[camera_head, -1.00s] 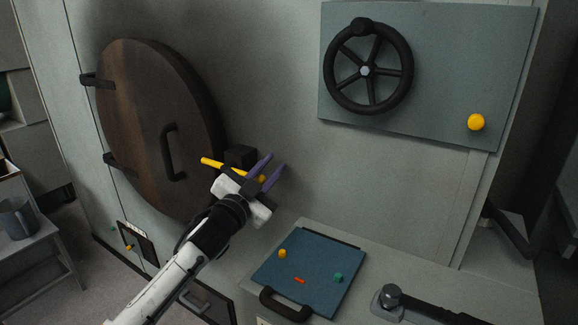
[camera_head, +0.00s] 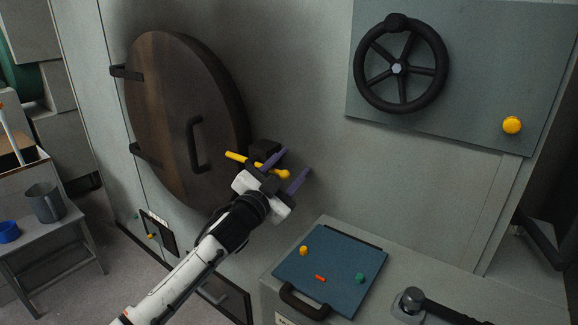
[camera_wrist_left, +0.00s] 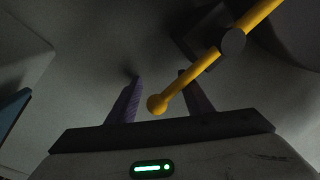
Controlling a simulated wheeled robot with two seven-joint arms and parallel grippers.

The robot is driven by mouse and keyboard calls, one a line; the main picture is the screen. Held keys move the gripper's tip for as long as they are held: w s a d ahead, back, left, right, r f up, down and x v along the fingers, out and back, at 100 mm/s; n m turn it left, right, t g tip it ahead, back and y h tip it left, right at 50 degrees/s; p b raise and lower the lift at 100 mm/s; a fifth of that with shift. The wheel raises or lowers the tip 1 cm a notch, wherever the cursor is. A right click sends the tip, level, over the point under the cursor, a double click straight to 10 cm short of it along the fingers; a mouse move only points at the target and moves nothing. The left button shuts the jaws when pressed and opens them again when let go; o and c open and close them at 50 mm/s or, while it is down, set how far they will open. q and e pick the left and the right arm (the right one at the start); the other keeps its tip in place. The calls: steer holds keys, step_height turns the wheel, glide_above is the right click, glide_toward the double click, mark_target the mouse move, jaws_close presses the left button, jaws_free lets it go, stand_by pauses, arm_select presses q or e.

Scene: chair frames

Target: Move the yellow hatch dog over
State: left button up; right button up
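The yellow hatch dog (camera_head: 242,159) is a bar with a ball end, mounted on a black block (camera_head: 265,150) at the right edge of the round dark hatch (camera_head: 180,120). Its left end reaches over the hatch rim. My left gripper (camera_head: 292,166) is open at the dog's ball end. In the left wrist view the dog (camera_wrist_left: 195,77) slants from upper right, and its ball lies between the two purple fingers (camera_wrist_left: 160,92), with space on both sides. I cannot tell whether a finger touches it. My right gripper is not in view.
A handwheel (camera_head: 400,65) and yellow button (camera_head: 512,125) are on a wall panel at upper right. A blue panel (camera_head: 335,275) with a black handle sits on the cabinet below. A side table with a grey mug (camera_head: 45,203) stands at left.

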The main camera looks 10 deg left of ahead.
arm_select(q)
steer(key=shift+s+r, duration=0.1)
steer(key=v, duration=1)
stand_by(0.3)
